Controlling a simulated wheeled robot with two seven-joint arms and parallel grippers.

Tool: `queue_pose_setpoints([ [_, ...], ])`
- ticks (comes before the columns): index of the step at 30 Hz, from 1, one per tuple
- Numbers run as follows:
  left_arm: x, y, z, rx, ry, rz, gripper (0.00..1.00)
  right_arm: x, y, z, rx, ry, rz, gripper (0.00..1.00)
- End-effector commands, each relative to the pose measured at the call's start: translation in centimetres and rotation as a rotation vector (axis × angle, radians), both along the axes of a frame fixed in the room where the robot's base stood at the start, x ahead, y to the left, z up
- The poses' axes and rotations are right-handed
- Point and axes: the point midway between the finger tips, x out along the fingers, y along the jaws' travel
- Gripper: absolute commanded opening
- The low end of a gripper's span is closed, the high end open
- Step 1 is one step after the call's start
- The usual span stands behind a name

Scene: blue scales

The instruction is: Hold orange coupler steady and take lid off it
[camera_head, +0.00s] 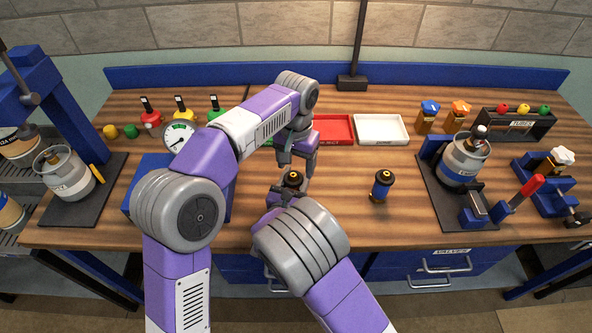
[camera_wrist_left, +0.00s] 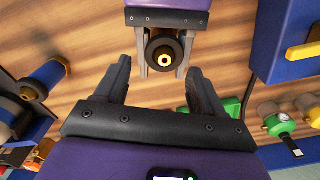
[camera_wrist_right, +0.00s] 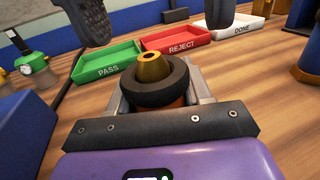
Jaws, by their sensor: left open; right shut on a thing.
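The orange coupler (camera_wrist_right: 163,105) is upright between my right gripper's fingers in the right wrist view. Its black rounded top and brass tip face up; only a little orange shows below. Its top also shows in the head view (camera_head: 293,179) and the left wrist view (camera_wrist_left: 165,60). My right gripper (camera_wrist_right: 160,98) is shut on its body. My left gripper (camera_head: 297,160) is open and empty above the coupler, apart from it. In the left wrist view its fingers (camera_wrist_left: 162,83) point toward the coupler. I cannot tell where the lid meets the body.
A blue coupler (camera_head: 382,186) stands to the right on the wooden bench. Green (camera_wrist_right: 107,63), red (camera_head: 334,128) and white (camera_head: 381,128) trays lie behind. A gauge (camera_head: 179,134) on a blue box stands left. A canister (camera_head: 464,160) stands on a dark mat right.

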Motion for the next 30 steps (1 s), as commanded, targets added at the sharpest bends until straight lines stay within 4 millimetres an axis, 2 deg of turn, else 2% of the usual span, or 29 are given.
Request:
queue_pose_setpoints([
  [3, 0.0, 0.0, -1.7, 0.001, 0.002, 0.0, 0.69, 0.0, 0.0, 0.0, 0.0, -0.001, 0.0, 0.0],
  [6, 0.0, 0.0, -2.6, 0.0, 0.001, 0.0, 0.69, 0.0, 0.0, 0.0, 0.0, -0.001, 0.0, 0.0],
  [18, 0.0, 0.0, -3.3, 0.0, 0.0, 0.001, 0.69, 0.0, 0.0, 0.0, 0.0, -0.001, 0.0, 0.0],
  [20, 0.0, 0.0, -3.3, 0.0, 0.0, 0.001, 0.61, 0.0, 0.0, 0.0, 0.0, -0.001, 0.0, 0.0],
  [29, -0.1, -0.1, -3.3, -0.003, 0.001, -0.001, 0.15, 0.0, 0.1, 0.0, 0.001, -0.001, 0.003, 0.0],
  [30, 0.0, 0.0, -3.3, -0.001, 0.0, 0.001, 0.15, 0.0, 0.1, 0.0, 0.001, -0.001, 0.003, 0.0],
])
